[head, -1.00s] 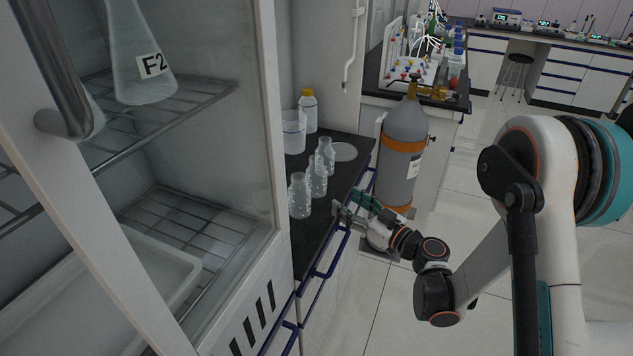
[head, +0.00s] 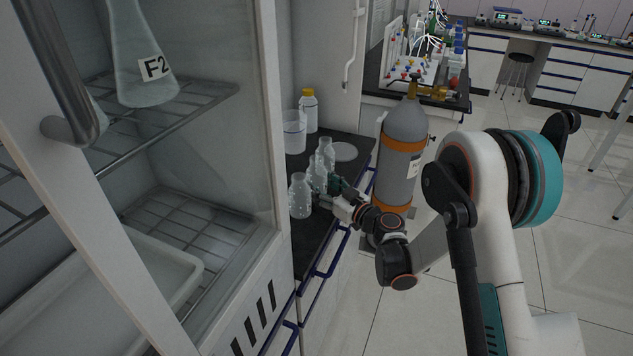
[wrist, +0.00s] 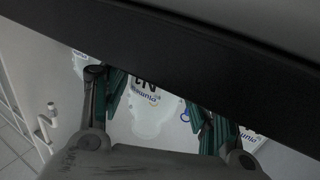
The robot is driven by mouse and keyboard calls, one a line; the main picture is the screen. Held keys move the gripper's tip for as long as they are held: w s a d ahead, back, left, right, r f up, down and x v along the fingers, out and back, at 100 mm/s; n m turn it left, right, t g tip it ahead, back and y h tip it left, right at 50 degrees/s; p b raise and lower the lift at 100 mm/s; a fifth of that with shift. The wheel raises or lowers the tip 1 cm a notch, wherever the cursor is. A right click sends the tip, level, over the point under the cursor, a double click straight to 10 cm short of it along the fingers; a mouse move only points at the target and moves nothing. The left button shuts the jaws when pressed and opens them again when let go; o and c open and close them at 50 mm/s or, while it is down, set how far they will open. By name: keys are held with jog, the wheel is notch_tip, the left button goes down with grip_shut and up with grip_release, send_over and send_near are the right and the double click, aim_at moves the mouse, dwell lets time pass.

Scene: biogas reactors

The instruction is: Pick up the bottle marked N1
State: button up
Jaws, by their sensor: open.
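Three small clear bottles stand in a row on the dark bench top: a front one (head: 299,196), a middle one (head: 317,176) and a back one (head: 326,152). My gripper (head: 326,190) is at the middle bottle, coming from the right, and hides its lower part. In the wrist view, a pale bottle (wrist: 150,122) with a mark that looks like N1, upside down and partly cut off, lies between the fingers of my open gripper (wrist: 158,108). A gap shows beside it. Marks on the bottles are not readable in the head view.
A beaker (head: 294,131) and a yellow-capped bottle (head: 308,110) stand behind the row. A round dish (head: 344,151) lies at the back right. A grey gas cylinder (head: 403,140) stands right of the bench. A glass-fronted cabinet (head: 270,120) stands close on the left.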

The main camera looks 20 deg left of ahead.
jog(key=shift+x, duration=1.05)
jog(key=c, duration=0.9)
jog(key=shift+c, duration=0.2)
